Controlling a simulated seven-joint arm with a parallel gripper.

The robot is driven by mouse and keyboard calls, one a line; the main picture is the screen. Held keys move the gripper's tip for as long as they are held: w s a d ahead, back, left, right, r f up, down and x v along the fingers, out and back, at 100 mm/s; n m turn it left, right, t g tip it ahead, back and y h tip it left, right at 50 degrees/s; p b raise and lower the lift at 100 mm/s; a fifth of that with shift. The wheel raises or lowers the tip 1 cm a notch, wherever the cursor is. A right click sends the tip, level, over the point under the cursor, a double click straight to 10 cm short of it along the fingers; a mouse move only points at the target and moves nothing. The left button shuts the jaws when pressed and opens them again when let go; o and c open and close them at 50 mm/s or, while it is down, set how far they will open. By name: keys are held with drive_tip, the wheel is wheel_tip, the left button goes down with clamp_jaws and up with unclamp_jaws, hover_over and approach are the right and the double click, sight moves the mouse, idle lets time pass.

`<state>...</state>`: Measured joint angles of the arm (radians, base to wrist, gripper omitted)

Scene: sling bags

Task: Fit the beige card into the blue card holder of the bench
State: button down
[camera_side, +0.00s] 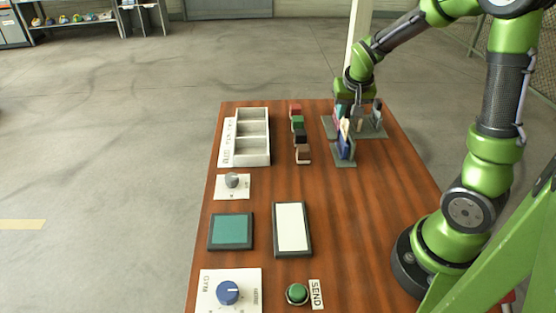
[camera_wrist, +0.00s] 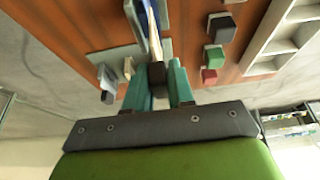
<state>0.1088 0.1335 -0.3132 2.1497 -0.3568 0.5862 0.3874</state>
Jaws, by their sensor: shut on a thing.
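The beige card (camera_side: 344,127) is thin and upright, with its lower part at the blue card holder (camera_side: 346,148); I cannot tell how deep it sits inside. My gripper (camera_side: 356,106) is above the far right of the bench, just behind the holder. In the wrist view, my gripper (camera_wrist: 158,69) has its teal fingers closed in on the beige card (camera_wrist: 154,42), whose gripped end is hidden by dark pads. The blue card holder (camera_wrist: 163,14) shows at the top, lined up with the card.
Other small holders on grey plates (camera_side: 375,131) stand close behind and right. Several coloured blocks (camera_side: 299,123) form a row to the left, beside a grey compartment tray (camera_side: 254,152). Panels, including a white pad (camera_side: 293,229), and knobs lie nearer.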

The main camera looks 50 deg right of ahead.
sight(344, 125)
drive_tip(key=shift+f, duration=2.4)
drive_tip(key=shift+r, duration=2.1)
drive_tip(key=shift+f, duration=2.1)
drive_tip(key=c, duration=0.9)
unclamp_jaws()
drive_tip(key=shift+s+d, duration=0.1)
